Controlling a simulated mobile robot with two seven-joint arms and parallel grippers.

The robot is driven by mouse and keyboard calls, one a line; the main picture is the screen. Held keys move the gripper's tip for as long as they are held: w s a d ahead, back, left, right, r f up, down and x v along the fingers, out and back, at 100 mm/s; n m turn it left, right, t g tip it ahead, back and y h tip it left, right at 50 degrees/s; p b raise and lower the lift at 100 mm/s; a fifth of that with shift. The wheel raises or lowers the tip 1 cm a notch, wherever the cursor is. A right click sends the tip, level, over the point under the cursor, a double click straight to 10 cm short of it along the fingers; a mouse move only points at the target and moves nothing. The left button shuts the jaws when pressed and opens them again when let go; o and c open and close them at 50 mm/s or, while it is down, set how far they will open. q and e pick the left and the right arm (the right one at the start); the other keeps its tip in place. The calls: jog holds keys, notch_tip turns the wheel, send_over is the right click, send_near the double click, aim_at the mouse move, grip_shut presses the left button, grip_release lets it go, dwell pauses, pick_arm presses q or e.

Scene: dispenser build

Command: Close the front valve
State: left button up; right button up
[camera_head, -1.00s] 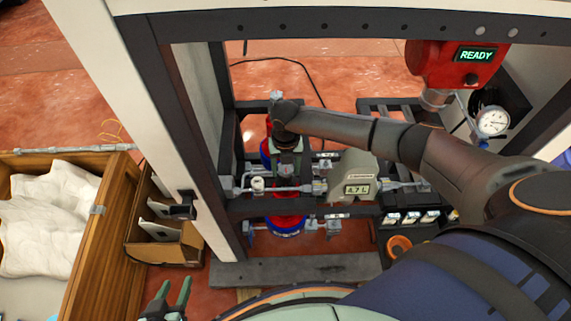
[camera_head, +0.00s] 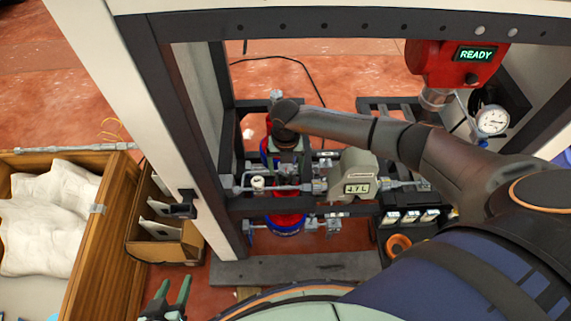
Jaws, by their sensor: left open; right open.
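A pipe run with fittings crosses the dark frame, and a small white-capped fitting (camera_head: 258,184) sits at its left. Grey valve-like fittings (camera_head: 320,185) sit further along it. I cannot tell for certain which part is the front valve. A red and blue vessel (camera_head: 286,228) stands below the pipe; another is partly hidden behind my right gripper. My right gripper (camera_head: 288,160) points down behind the pipe, open, its fingertips largely hidden by its own wrist and the fittings; contact cannot be seen. My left gripper (camera_head: 170,298) is open and empty at the bottom left, outside the frame.
A grey meter reading 4.7 L (camera_head: 357,178) sits on the pipe right of my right gripper. A red dispenser head reading READY (camera_head: 450,68) and a gauge (camera_head: 492,120) are at upper right. A wooden crate (camera_head: 105,225) with white bags and a cardboard box (camera_head: 165,248) stand left.

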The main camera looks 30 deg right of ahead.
pick_arm(q)
jog(key=shift+s+a+f, duration=0.85)
jog(key=shift+a+f, duration=0.75)
jog(key=shift+a, duration=0.05)
pick_arm(e)
notch_tip(320, 180, up, 7)
jog(key=p, duration=0.6)
pick_arm(q)
notch_tip(320, 180, up, 6)
jog(key=shift+r+n+y, duration=0.15)
jog(key=shift+n+y, duration=0.15)
jog(key=shift+y, duration=0.1)
